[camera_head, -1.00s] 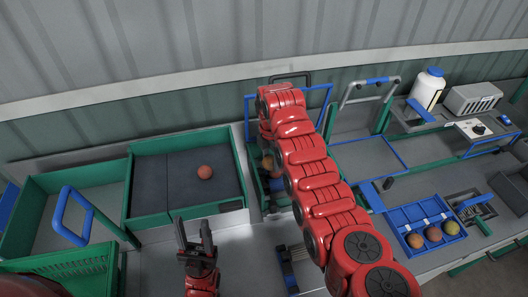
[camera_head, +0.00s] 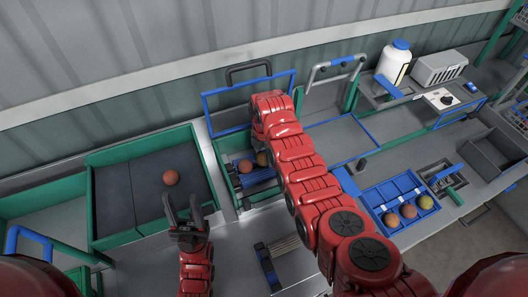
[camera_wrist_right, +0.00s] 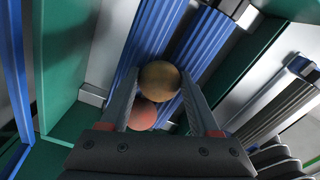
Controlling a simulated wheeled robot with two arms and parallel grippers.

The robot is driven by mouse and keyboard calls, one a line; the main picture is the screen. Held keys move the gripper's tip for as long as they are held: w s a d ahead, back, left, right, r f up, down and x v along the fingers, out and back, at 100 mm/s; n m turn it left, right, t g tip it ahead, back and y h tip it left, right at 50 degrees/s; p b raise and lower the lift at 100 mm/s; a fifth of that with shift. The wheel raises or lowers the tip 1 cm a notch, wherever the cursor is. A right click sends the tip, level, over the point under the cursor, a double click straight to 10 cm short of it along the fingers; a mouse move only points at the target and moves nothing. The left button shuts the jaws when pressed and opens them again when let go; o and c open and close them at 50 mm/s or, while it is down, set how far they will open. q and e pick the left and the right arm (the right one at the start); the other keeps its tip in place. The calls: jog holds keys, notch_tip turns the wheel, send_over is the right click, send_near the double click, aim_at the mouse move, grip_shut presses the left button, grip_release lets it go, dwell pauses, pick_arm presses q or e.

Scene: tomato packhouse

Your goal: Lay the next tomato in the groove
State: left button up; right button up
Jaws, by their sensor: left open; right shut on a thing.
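My right gripper (camera_wrist_right: 160,86) is shut on a brownish-green tomato (camera_wrist_right: 158,76), which also shows beside my arm in the head view (camera_head: 262,158). It is above the blue ribbed rollers (camera_wrist_right: 208,38) in the green-framed station. A red tomato (camera_wrist_right: 143,114) lies by the rollers, close to the held one and partly hidden by it; it also shows in the head view (camera_head: 245,166). I cannot tell whether the two touch. My left gripper (camera_head: 183,212) is open and empty over the front edge of the green bin (camera_head: 150,136). A red tomato (camera_head: 171,178) lies on that bin's dark floor.
A blue tray (camera_head: 374,193) with three tomatoes stands at the right. A white bottle (camera_head: 394,62) and a grey slotted box (camera_head: 437,66) stand at the back. A bare counter stretch (camera_head: 235,257) lies in front.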

jog(key=shift+s+r, duration=0.1)
jog(key=shift+r, duration=0.1)
jog(key=shift+f, duration=0.1)
jog(key=shift+f, duration=0.2)
dwell(0.4)
jog(key=o, duration=1)
jog(key=shift+c, duration=0.4)
jog(key=shift+c, duration=1.3)
